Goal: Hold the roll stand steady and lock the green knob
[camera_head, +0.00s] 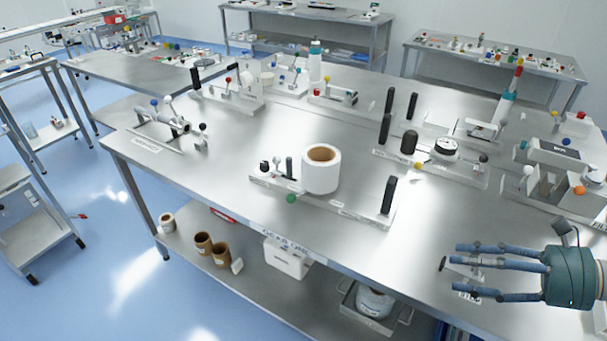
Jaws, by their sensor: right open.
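The roll stand (341,209) is a light metal base near the table's front edge. It carries an upright white roll (320,172) with a brown core and a black handle (388,196) at its right end. The green knob (291,198) sits on the base's front side, left of the roll. Whether it is locked cannot be told. My right gripper (462,270) is open and empty over the table's front right, its fingers pointing left, well apart from the stand. My left gripper is not in view.
The steel table (270,130) holds a roller device (162,124) at left, a fixture with black handles and a dial (446,147) behind right, and a boxed device (557,152) at far right. Bare tabletop lies between the stand and my right gripper. A lower shelf holds brown cores (203,243).

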